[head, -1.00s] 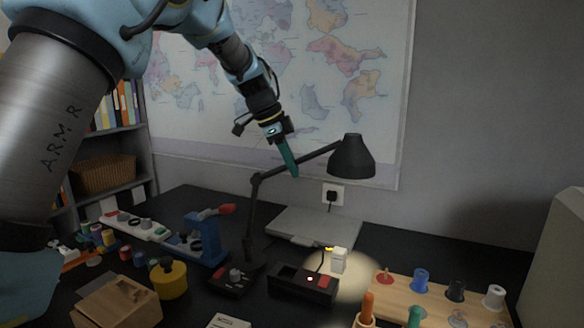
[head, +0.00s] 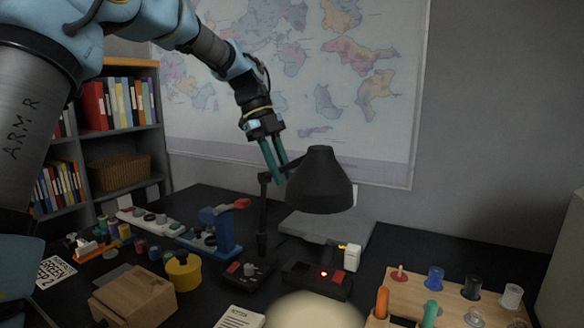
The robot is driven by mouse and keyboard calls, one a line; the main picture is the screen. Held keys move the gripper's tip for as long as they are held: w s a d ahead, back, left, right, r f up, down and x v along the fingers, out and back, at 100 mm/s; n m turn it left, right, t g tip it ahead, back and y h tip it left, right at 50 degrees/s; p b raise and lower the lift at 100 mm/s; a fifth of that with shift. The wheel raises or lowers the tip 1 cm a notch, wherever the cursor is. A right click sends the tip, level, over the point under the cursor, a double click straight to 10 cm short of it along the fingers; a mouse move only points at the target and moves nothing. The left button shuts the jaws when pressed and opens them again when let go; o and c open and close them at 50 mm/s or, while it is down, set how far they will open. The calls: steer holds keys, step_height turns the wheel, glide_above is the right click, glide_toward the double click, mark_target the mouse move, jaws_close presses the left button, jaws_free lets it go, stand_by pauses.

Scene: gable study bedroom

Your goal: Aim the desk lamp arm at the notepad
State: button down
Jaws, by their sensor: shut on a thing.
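The black desk lamp (head: 320,183) stands on the desk, its shade facing down and its arm reaching toward me. My gripper (head: 279,172) has its two green fingers shut on the lamp arm, just left of the shade; the exact contact is partly hidden. The white notepad (head: 238,318) lies at the front edge of the view, partly cut off. The lamp's bright light pool (head: 315,311) falls on the desk just right of the notepad, and its lower part is out of view.
A wooden peg board (head: 395,283) with coloured pegs is at the right. A black box with a red light (head: 318,281) lies behind the light pool. A grey laptop-like slab lies behind.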

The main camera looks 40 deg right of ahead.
steer(key=w+a+m+y+p, duration=0.3)
steer(key=a+m+p, duration=0.1)
steer(key=a+m, duration=0.3)
steer(key=shift+w+a+p, duration=0.15)
steer(key=shift+w+p, duration=0.05)
steer(key=shift+p, duration=0.2)
stand_by(0.3)
steer(key=c, duration=0.8)
jaws_free()
steer(key=v, duration=1)
steer(key=shift+w+r, duration=0.2)
steer(key=shift+r, duration=0.1)
